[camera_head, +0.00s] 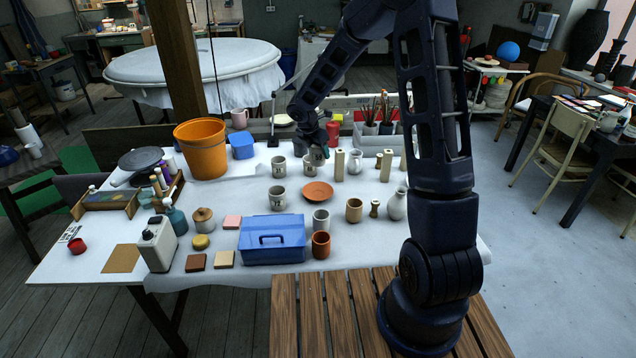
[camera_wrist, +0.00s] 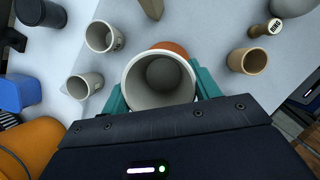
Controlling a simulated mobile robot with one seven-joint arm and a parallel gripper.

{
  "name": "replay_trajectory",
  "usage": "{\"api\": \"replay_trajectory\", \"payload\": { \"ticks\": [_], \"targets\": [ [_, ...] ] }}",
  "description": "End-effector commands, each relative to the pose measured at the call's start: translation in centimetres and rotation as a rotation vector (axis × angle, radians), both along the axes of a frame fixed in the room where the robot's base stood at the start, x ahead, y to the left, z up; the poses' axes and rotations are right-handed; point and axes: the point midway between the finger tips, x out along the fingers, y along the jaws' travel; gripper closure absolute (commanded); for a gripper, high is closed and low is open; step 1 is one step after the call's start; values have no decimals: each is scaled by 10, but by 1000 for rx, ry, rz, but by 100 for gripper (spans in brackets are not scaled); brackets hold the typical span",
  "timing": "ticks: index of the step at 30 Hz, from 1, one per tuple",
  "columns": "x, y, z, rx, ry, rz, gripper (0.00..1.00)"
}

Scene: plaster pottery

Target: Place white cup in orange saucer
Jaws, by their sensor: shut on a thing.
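A white cup (camera_wrist: 147,95) is between the two teal fingers of my gripper (camera_wrist: 158,90) in the wrist view, its round open mouth facing the camera. In the head view my gripper (camera_head: 325,146) is over the far middle of the table, with the cup (camera_head: 316,158) partly hidden by it. The orange saucer (camera_head: 317,192) lies on the white table, nearer the head camera than the gripper. In the wrist view only an edge of the saucer (camera_wrist: 171,46) shows past the cup's rim. The saucer looks empty in the head view.
Other pale cups stand close by, one left of the saucer (camera_head: 277,198) and one in front of it (camera_head: 321,219). A tan cup (camera_head: 354,210) and a vase (camera_head: 397,205) stand to the right. A blue box (camera_head: 272,240) is in front; an orange bucket (camera_head: 203,150) stands left.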

Motion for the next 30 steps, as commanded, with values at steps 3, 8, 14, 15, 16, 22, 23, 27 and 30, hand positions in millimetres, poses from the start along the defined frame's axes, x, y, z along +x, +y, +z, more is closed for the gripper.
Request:
{"api": "replay_trajectory", "payload": {
  "ticks": [3, 8, 14, 15, 16, 22, 23, 27, 30],
  "targets": [
    [-1, 0, -28, -1, 4, 1, 66],
    [-1, 0, -62, -1, 4, 2, 66],
    [0, 0, -93, -1, 1, 1, 66],
    [0, 0, -96, 0, 0, 0, 66],
    [0, 0, -98, 0, 0, 0, 66],
    [0, 0, -109, -1, 1, 1, 66],
    [0, 0, -113, -1, 1, 1, 66],
    [0, 0, -132, 0, 2, 1, 66],
    [0, 0, -138, -1, 0, 1, 66]
  ]
}}
